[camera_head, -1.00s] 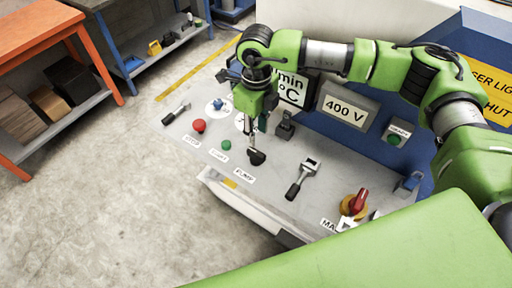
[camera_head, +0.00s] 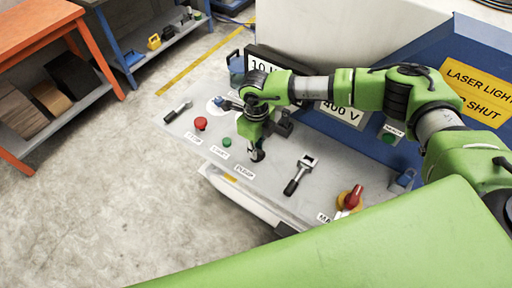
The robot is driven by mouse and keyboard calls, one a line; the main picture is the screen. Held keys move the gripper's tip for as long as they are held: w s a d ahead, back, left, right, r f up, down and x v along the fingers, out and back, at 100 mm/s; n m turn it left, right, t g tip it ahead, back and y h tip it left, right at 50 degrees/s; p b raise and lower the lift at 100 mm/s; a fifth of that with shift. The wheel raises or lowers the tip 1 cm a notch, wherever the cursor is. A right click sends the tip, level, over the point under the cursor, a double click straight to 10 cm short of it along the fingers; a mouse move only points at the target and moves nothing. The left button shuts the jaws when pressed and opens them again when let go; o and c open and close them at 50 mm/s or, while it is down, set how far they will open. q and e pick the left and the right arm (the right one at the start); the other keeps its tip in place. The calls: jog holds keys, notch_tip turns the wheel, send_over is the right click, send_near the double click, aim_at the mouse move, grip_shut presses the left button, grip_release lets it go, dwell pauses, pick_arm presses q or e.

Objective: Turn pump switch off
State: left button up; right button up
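The pump switch shows as a dark handle end (camera_head: 257,156) just above the PUMP label (camera_head: 244,172) on the grey control panel (camera_head: 225,180). The rest of the switch is hidden behind my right gripper. My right gripper (camera_head: 256,146) points down at it from above, its tips at or very near the dark handle. I cannot tell whether they touch it or how far the fingers are apart. My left gripper is not in view.
A red button (camera_head: 201,123) and a green button (camera_head: 227,142) sit left of the gripper. A lever switch (camera_head: 298,177) and a red-yellow rotary switch (camera_head: 350,200) are to the right. A dark block (camera_head: 284,124) stands close behind the gripper.

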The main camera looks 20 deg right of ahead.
grip_shut()
jog(key=shift+w+f+n+b, duration=0.1)
jog(key=shift+n+b, duration=0.3)
jog(key=shift+b, duration=0.35)
jog(key=n+b, duration=1.3)
jog(key=b, duration=0.5)
jog(key=shift+n, duration=0.3)
jog(key=shift+r+n+b, duration=0.2)
jog(key=shift+n+b, duration=1.6)
jog(key=o, duration=0.8)
grip_release()
jog(key=shift+o, duration=0.2)
jog(key=shift+r, duration=0.1)
